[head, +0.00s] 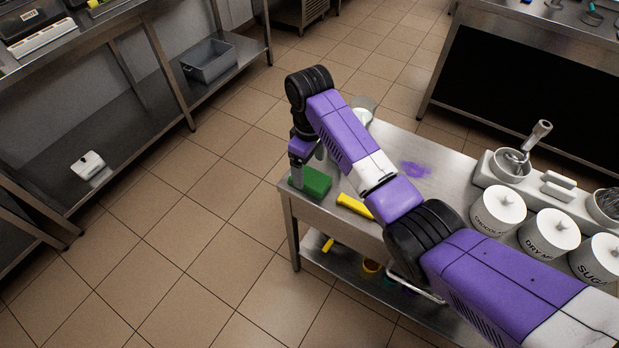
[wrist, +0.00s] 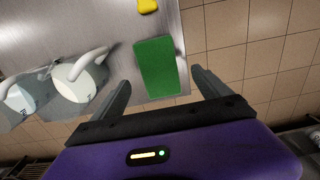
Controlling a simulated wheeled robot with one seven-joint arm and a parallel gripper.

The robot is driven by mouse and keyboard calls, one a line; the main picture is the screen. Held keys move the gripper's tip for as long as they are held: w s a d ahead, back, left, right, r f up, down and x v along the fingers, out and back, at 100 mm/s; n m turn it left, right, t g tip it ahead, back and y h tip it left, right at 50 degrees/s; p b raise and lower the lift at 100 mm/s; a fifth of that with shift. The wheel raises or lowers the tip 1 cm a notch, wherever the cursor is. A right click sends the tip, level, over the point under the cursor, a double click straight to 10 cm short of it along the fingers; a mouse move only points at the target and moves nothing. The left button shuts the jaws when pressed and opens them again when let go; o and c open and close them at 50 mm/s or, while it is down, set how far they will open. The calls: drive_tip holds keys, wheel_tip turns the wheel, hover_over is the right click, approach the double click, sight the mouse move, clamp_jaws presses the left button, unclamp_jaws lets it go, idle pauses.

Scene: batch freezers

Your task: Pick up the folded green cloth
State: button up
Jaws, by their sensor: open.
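The folded green cloth (head: 312,182) lies flat at the near left corner of the steel table in the head view. In the wrist view the cloth (wrist: 158,68) is a green rectangle close to the table edge. My gripper (head: 302,165) is over that corner, above or beside the cloth. In the wrist view my gripper (wrist: 160,82) is open and empty, with one finger on each side of the cloth. The fingers look apart from it; their exact height over it is hard to tell.
The steel table (head: 440,165) carries a yellow object (head: 354,206), a purple smear (head: 415,169) and lidded white tubs (head: 498,212). In the wrist view, white containers with handles (wrist: 80,80) stand left of the cloth. Open tiled floor (head: 200,240) lies left of the table.

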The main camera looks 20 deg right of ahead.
sight(311, 178)
wheel_tip(311, 178, down, 4)
drive_tip(key=shift+s+d+f, duration=0.15)
drive_tip(key=shift+c, duration=0.2)
drive_tip(key=c, duration=1.4)
